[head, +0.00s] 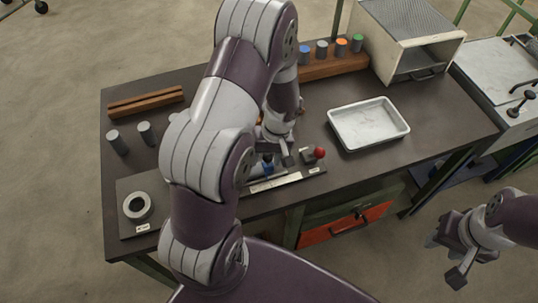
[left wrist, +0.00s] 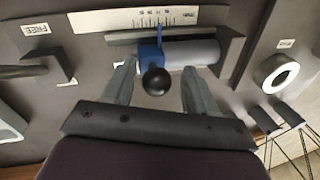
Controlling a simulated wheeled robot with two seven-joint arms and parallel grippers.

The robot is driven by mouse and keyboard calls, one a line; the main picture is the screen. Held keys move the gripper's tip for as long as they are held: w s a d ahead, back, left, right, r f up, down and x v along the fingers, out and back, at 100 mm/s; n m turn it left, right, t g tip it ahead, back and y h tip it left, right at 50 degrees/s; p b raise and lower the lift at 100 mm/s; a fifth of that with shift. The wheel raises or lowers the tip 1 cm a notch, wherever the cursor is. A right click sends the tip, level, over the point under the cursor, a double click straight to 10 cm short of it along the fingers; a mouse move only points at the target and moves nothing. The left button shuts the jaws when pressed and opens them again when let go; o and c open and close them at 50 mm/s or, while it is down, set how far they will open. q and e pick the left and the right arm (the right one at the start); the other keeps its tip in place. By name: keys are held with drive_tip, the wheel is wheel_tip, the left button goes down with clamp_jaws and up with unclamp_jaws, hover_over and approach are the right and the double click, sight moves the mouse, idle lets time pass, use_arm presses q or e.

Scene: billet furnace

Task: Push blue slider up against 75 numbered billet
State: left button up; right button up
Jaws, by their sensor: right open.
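The blue slider (left wrist: 149,60) with its black ball knob (left wrist: 155,82) stands on the scaled gauge in the left wrist view. A grey cylindrical billet (left wrist: 195,53) lies just right of it, close to or touching it; I cannot tell which. No number on this billet is readable. In the head view the slider (head: 267,162) is partly hidden by my left gripper (head: 274,152). My left gripper's fingers (left wrist: 159,68) are apart, with the slider and knob between them and gaps at both sides. My right gripper (head: 446,260) is open and empty, off the table's front right.
Two grey billets (head: 118,142) stand at left. A white tray (head: 368,123) lies right, and a wooden rack (head: 335,66) of colour-topped billets stands behind. An open-fronted furnace box (head: 405,45) is back right.

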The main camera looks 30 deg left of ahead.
use_arm(q)
drive_tip(key=shift+w+d, duration=0.1)
wheel_tip(320, 180, up, 12)
drive_tip(key=w+d, duration=0.1)
drive_tip(key=d, duration=0.1)
drive_tip(key=shift+w+r+b, duration=0.2)
drive_tip(key=shift+w+b, duration=0.05)
drive_tip(key=shift+b, duration=0.05)
idle(0.5)
